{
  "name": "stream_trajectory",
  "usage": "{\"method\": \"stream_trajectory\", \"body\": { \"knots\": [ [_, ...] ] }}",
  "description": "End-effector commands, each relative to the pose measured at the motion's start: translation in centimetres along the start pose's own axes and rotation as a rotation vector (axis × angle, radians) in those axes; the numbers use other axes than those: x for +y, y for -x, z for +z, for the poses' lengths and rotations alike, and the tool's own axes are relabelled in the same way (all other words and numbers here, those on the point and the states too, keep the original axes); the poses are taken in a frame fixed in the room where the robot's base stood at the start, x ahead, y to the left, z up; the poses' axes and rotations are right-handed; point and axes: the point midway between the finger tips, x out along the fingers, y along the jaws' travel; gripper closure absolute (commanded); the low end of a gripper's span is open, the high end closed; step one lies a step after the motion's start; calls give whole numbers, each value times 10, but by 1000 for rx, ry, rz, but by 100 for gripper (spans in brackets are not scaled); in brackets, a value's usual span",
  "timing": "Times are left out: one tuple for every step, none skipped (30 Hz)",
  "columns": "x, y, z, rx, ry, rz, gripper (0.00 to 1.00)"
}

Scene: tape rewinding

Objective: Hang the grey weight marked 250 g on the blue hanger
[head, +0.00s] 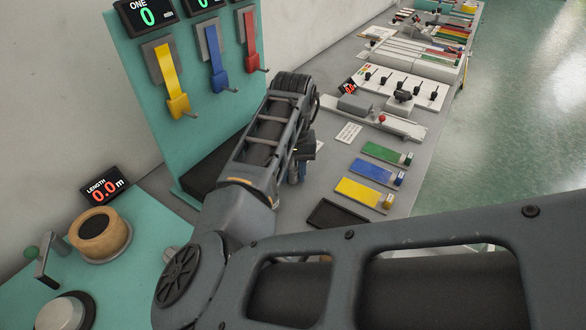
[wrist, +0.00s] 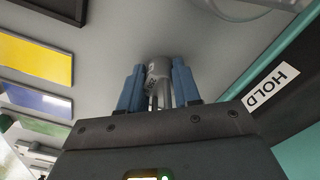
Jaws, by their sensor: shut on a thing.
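My gripper (wrist: 160,90) has blue fingers and is shut on a small grey cylindrical weight (wrist: 157,70). The weight carries a dark marking that is too small to read fully. In the head view my gripper (head: 297,172) hangs above the grey bench, right of the teal board, and the weight cannot be made out there. The blue hanger (head: 217,72) is on the teal board between the yellow and red ones, with a short peg at its lower end. It is up and to the left of my gripper, well apart from it.
A yellow hanger (head: 171,85) and a red hanger (head: 250,45) flank the blue one. Yellow, blue and green plates (head: 382,152) and a black tray (head: 335,214) lie on the bench. A dark strip labelled HOLD (wrist: 273,88) shows in the wrist view. A tape reel (head: 100,236) stands lower left.

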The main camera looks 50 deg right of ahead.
Motion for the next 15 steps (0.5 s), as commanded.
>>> {"method": "stream_trajectory", "body": {
  "knots": [
    [0, 0, 0, 1, 0, 0, 100],
    [0, 0, 0, 1, 0, 0, 100],
    [0, 0, 0, 1, 0, 0, 100],
    [0, 0, 0, 1, 0, 0, 100],
    [0, 0, 0, 1, 0, 0, 100],
    [0, 0, 0, 1, 0, 0, 100],
    [0, 0, 0, 1, 0, 1, 100],
    [0, -1, 0, 1, 0, 1, 100],
    [0, -2, 0, 1, 1, 1, 100],
    [0, -3, 0, 1, 1, 1, 100],
    [0, -3, 0, 1, 0, 1, 65],
    [0, -3, 0, 1, 0, 1, 61],
    [0, -3, 0, 1, 0, 1, 58],
    [0, -3, 0, 1, 0, 1, 55],
    [0, -3, 0, 1, 0, 1, 51]
  ]
}}
